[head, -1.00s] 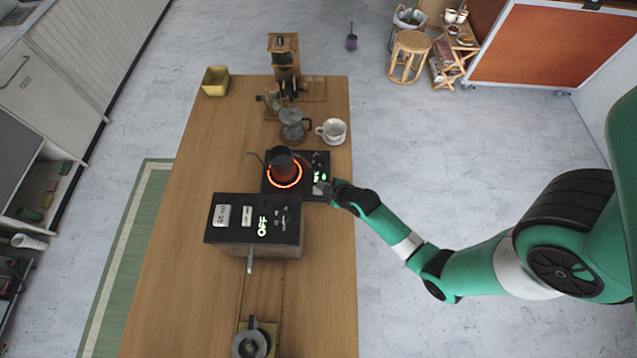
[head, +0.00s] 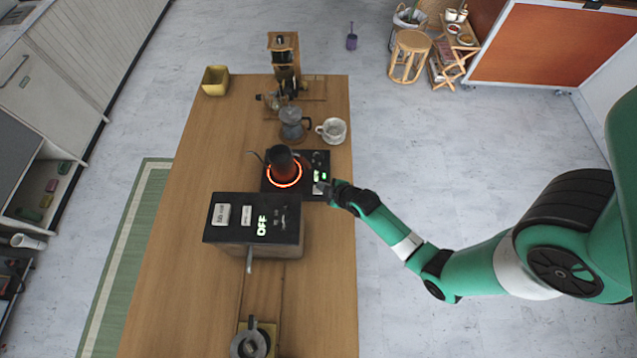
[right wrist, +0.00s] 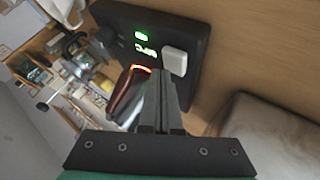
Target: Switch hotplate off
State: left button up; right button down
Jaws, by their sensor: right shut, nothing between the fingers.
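The black hotplate (head: 308,160) sits on the wooden table; its ring (head: 297,180) glows orange-red. A dark kettle (head: 281,159) stands on the ring. Green display marks (head: 319,176) are lit on the hotplate's right side, too small to read for certain. My right gripper (head: 322,188) is shut and empty at the hotplate's near right corner. In the right wrist view the shut fingers (right wrist: 165,76) point at the hotplate, close beside a pale square button (right wrist: 174,61). I cannot tell whether they touch it. My left gripper is not in view.
A black-topped box (head: 225,233) with an OFF display stands just in front of the hotplate. A white cup (head: 332,130) and a glass coffee server (head: 292,124) stand behind it. A yellow container (head: 215,80) is at the far left corner. The table's left side is clear.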

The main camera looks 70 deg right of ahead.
jog(key=shift+f+b, duration=0.35)
jog(key=shift+f, duration=0.25)
dwell(0.7)
jog(key=shift+r, duration=0.15)
jog(key=shift+r+p, duration=0.85)
jog(key=shift+p, duration=0.15)
notch_tip(320, 180, up, 6)
jog(key=p, duration=0.6)
